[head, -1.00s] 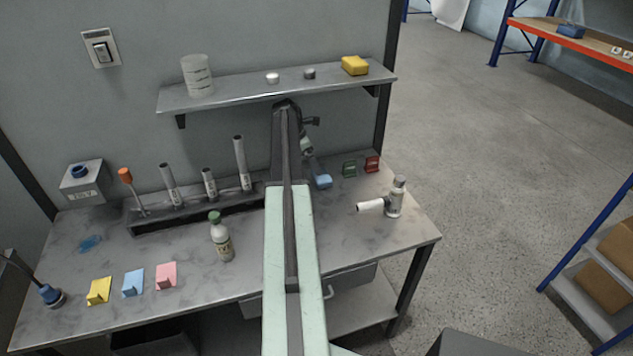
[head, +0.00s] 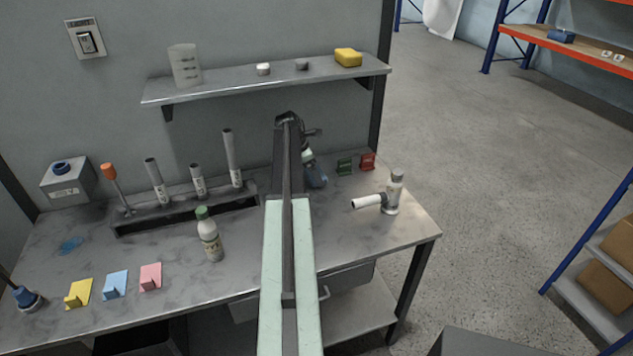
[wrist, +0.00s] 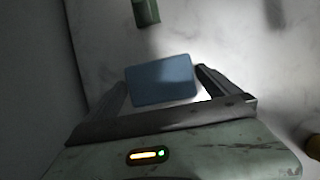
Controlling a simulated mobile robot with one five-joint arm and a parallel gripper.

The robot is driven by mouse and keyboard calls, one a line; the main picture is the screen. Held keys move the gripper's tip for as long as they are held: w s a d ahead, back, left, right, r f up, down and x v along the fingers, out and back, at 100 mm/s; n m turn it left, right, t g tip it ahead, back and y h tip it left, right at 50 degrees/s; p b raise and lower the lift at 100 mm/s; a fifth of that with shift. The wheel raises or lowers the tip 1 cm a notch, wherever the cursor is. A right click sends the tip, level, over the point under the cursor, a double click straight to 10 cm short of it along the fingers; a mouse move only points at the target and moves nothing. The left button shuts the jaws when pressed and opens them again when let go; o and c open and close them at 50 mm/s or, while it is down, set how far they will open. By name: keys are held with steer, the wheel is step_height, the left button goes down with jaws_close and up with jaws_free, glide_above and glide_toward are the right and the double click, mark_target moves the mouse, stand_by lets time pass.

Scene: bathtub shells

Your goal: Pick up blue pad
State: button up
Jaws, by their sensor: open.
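The blue pad (wrist: 160,82) is a small rounded block, seen in the wrist view between the two fingers of my gripper (wrist: 163,78). The fingers are open, one on either side of it, with a visible gap at the left; I cannot tell whether the right finger touches it. In the head view, the pad (head: 317,180) shows as a dim blue patch on the bench beside the end of my arm, partly covered and shaded by my gripper (head: 313,174).
A green block (head: 345,167) and a red block (head: 367,161) sit just right of the pad. A white-and-grey fitting (head: 393,194) stands farther right. A green-capped bottle (head: 209,235) and a tube rack (head: 185,215) are to the left. A shelf (head: 220,88) overhangs the back.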

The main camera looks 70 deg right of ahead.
steer(key=c, duration=1.3)
steer(key=shift+o, duration=0.2)
steer(key=shift+r, duration=0.15)
